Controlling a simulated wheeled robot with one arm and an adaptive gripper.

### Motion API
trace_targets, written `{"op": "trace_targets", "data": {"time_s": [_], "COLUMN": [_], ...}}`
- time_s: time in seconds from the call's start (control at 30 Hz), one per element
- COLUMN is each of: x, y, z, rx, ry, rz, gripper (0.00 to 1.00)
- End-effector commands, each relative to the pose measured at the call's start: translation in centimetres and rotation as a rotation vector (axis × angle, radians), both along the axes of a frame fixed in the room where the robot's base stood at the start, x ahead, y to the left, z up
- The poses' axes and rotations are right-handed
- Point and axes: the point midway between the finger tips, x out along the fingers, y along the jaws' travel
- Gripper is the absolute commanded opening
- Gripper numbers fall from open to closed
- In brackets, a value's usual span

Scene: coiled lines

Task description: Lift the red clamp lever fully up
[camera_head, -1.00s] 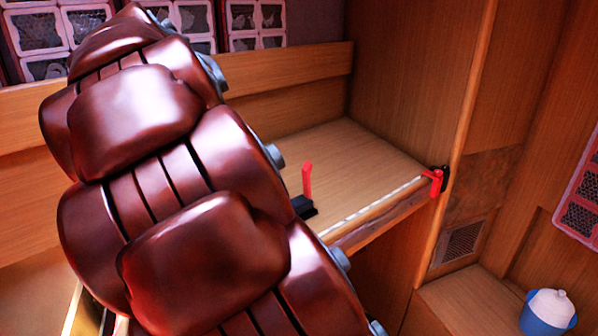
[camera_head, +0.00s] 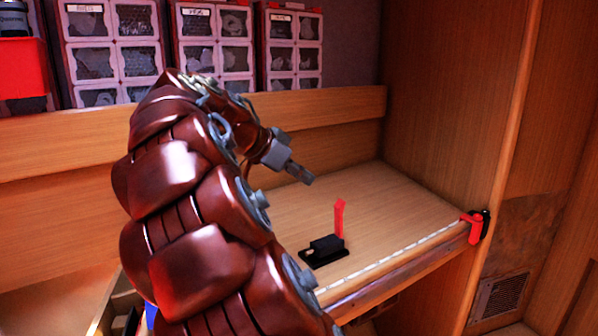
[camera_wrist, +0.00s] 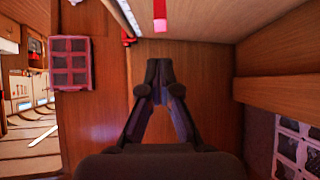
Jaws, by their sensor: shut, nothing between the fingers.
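In the head view, a red clamp lever (camera_head: 338,219) stands upright, near vertical, from its black base (camera_head: 322,252) on the wooden bench top, close to the front edge. My gripper (camera_head: 303,176) is above the bench, up and to the left of the lever and apart from it. In the wrist view my gripper (camera_wrist: 158,92) has its fingertips together with nothing between them. A red bar with a pale end (camera_wrist: 160,17) shows at the top of that view, beyond the fingertips. It looks like the lever, but its base is out of view.
A second red and black clamp (camera_head: 474,227) sits at the bench's right front corner by the wooden side panel (camera_head: 450,110). A raised wooden board (camera_head: 330,105) runs along the back. Drawer units (camera_head: 205,45) stand behind it. The bench right of the lever is clear.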

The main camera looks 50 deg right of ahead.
Motion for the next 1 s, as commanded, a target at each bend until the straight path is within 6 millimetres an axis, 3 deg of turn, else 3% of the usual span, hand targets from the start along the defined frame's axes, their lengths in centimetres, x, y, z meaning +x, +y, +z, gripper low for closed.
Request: {"op": "trace_targets", "data": {"time_s": [0.6, 1.0], "x": [-1.6, -2.1], "y": [-6.4, -8.2], "z": [-5.1, -6.9], "rx": [0.001, 0.000], "ry": [0.001, 0.000], "rz": [0.001, 0.001], "gripper": [0.00, 0.00]}}
